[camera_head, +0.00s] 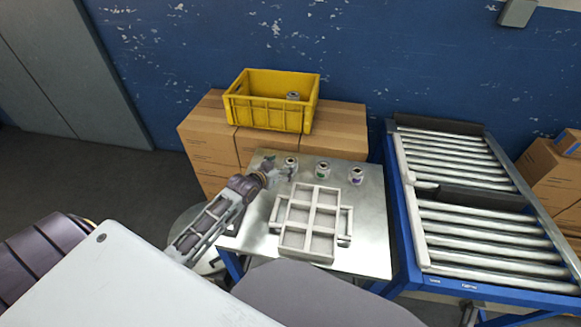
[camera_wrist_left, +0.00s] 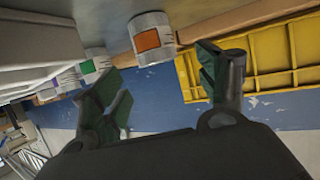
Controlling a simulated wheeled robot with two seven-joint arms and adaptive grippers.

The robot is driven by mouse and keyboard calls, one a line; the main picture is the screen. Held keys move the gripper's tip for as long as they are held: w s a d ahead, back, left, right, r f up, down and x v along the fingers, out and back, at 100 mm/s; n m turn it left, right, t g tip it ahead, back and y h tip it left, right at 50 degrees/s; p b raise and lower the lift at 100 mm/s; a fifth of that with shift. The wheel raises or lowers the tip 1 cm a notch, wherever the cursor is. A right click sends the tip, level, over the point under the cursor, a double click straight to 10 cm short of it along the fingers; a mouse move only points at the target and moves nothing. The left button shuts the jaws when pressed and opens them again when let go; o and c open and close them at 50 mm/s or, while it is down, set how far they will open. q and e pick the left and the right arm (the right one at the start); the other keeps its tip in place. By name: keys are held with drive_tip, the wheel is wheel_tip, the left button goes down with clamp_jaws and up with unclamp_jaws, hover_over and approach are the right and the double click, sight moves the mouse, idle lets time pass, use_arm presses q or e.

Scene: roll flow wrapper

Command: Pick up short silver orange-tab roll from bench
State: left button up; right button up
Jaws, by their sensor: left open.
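The short silver roll with the orange tab (camera_wrist_left: 150,38) stands upright on the metal bench (camera_head: 365,235); in the head view it is the leftmost roll (camera_head: 291,162), close to my left gripper. My left gripper (camera_head: 279,168) is open and empty. In the left wrist view its two fingers (camera_wrist_left: 162,82) are spread apart, and the roll shows just beyond the gap between them. I cannot tell if either finger touches it. My right gripper is not in view.
A green-tab roll (camera_head: 323,171) and a purple-tab roll (camera_head: 356,175) stand to the right on the bench. A pale divided tray (camera_head: 294,238) lies in front. Behind are cardboard boxes (camera_head: 340,122) and a yellow crate (camera_head: 270,112) holding a roll (camera_head: 293,96). A roller conveyor (camera_head: 480,229) stands right.

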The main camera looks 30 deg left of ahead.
sight(292, 160)
use_arm(q)
drive_tip(key=shift+w+d+f, duration=0.1)
drive_tip(key=shift+w+f, duration=0.1)
drive_tip(key=shift+w, duration=0.25)
drive_tip(key=shift+b+x, duration=0.55)
drive_tip(key=shift+x, duration=0.85)
drive_tip(key=shift+w+d+f, duration=0.15)
drive_tip(key=shift+w+f, duration=0.05)
drive_tip(key=shift+w, duration=0.3)
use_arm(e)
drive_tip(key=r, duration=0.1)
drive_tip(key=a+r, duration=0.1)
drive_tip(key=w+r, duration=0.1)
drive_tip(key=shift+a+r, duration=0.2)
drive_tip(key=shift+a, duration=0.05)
use_arm(q)
drive_tip(key=shift+c, duration=0.5)
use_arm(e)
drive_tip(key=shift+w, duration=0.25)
use_arm(q)
drive_tip(key=c, duration=1.1)
drive_tip(key=shift+r, duration=0.15)
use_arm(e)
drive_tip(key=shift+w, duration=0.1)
